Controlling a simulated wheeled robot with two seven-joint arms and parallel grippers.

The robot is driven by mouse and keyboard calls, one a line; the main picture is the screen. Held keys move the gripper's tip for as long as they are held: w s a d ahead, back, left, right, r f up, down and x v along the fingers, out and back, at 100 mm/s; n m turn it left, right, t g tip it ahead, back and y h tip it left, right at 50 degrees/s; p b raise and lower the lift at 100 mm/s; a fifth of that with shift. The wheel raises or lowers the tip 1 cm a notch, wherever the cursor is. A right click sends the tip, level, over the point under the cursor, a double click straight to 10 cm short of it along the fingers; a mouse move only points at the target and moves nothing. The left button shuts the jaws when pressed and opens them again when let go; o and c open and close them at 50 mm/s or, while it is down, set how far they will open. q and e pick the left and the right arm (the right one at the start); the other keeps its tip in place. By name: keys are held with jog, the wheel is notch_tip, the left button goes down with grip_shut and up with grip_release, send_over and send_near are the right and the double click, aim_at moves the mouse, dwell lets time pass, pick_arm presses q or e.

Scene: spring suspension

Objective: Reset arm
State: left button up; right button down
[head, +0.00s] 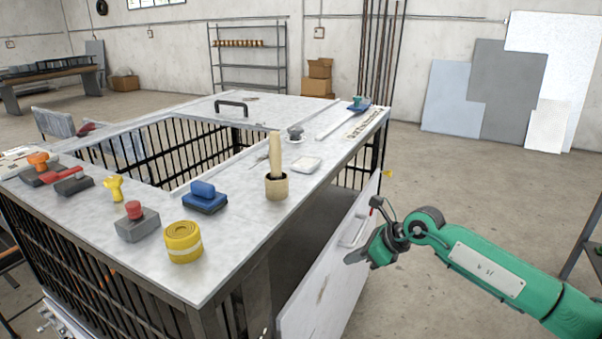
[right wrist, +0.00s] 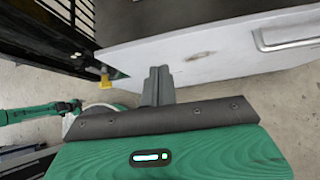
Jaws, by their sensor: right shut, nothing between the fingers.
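My right arm comes in from the right in the head view. Its green gripper (head: 366,252) is shut and empty, beside the outer face of the open white door panel (head: 326,268) at the front of the workbench. In the right wrist view the shut fingers (right wrist: 158,86) point toward the lower edge of the white panel (right wrist: 200,50), with nothing between them. I cannot tell whether they touch it. A grey handle (head: 355,229) is on the panel close to the gripper; it also shows in the right wrist view (right wrist: 288,38). My left gripper is not in the head view.
The workbench top (head: 235,250) holds a yellow roll (head: 183,242), a blue block (head: 204,197), a wooden post in a cup (head: 276,185), and several small tools around a barred opening. Boards (head: 505,85) lean on the back wall.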

jog(key=w+a+f+m+t+y, duration=0.1)
jog(key=w+f+m+t+y, duration=0.1)
jog(key=f+m, duration=0.6)
jog(key=w+a+f+m+t+y, duration=0.1)
jog(key=f+m+t+y, duration=0.2)
jog(key=f+m, duration=0.5)
jog(key=s+d+f+m+t+h, duration=0.1)
jog(key=s+d+f+m+h, duration=0.3)
jog(key=f, duration=0.5)
jog(key=s+d+f+m+t+h, duration=0.1)
jog(key=s+d+f+m, duration=0.15)
jog(key=f+m, duration=0.55)
jog(key=s+d+f+m+h, duration=0.3)
jog(key=s+f, duration=0.1)
jog(key=f, duration=0.7)
jog(key=s+d+f+m+g+h, duration=0.2)
jog(key=s+f+m, duration=0.2)
jog(key=s+f, duration=0.5)
jog(key=s+d+f+m+g+h, duration=0.1)
jog(key=s+f+m+g+h, duration=0.15)
jog(key=s+f, duration=0.75)
jog(key=s+f+m+g, duration=0.3)
jog(key=s, duration=1.3)
jog(key=s+a+f+m+g, duration=0.1)
jog(key=s+f+m+g, duration=0.2)
jog(key=s, duration=1.3)
jog(key=shift+s+a+f+m+p, duration=0.3)
jog(key=shift+f+m+p, duration=0.1)
jog(key=shift+m, duration=0.25)
jog(key=shift+h, duration=0.25)
